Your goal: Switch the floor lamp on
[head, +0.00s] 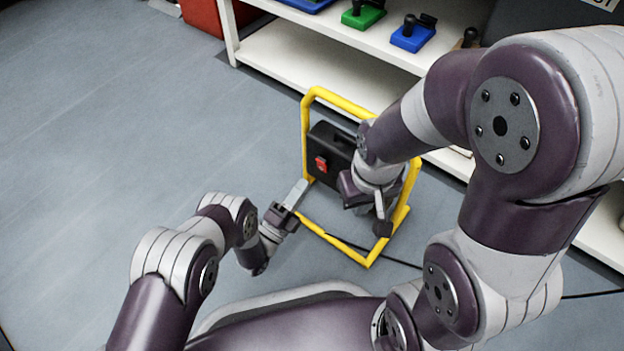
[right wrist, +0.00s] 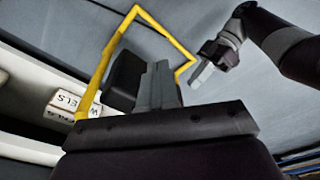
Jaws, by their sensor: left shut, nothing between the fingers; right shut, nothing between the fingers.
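The floor lamp is a black box (head: 328,143) in a yellow tube frame (head: 306,125) standing on the floor. A red switch (head: 321,164) is on the box's near left face; its rocker position is too small to tell. My left gripper (head: 298,192) is shut and empty, just below and left of the switch, apart from it. My right gripper (head: 380,208) is shut and empty in front of the frame's right part, hiding part of the box. In the right wrist view, its fingers (right wrist: 157,88) overlap the black box (right wrist: 124,78), and my left gripper (right wrist: 203,72) shows beyond.
A white shelf unit (head: 290,57) stands behind, with green (head: 363,16) and blue (head: 412,36) tools on top. A red box (head: 203,17) is at the back left. A black cable (head: 400,262) runs right across the floor. The floor at left is clear.

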